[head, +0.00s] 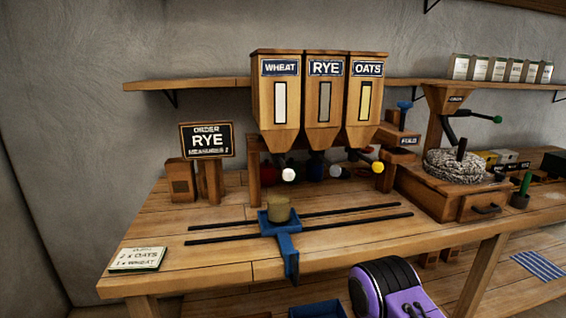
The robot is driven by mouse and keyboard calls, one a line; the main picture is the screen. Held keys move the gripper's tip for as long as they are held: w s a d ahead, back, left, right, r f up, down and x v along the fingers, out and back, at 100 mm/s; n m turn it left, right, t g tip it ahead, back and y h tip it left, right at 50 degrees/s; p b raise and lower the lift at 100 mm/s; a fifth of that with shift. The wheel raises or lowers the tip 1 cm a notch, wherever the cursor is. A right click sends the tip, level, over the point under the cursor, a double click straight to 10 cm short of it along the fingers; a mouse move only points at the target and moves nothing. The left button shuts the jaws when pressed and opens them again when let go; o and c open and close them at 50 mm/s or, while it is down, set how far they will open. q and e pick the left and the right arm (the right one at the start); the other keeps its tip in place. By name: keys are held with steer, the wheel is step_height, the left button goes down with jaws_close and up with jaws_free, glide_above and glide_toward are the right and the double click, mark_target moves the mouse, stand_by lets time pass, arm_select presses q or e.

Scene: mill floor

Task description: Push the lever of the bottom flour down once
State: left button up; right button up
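Three wooden hoppers stand side by side: wheat (280,103), rye (325,105) and oats (365,105). A sign (206,140) reads "ORDER RYE", with a smaller line beneath. A card (137,259) on the bench reads "2 x OATS" above "1 x WHEAT"; its top line is unclear. Neither of my grippers is in view.
A wooden mill (442,190) with a green-knobbed crank (497,119) stands at right. The bench's front left (200,265) is mostly clear.

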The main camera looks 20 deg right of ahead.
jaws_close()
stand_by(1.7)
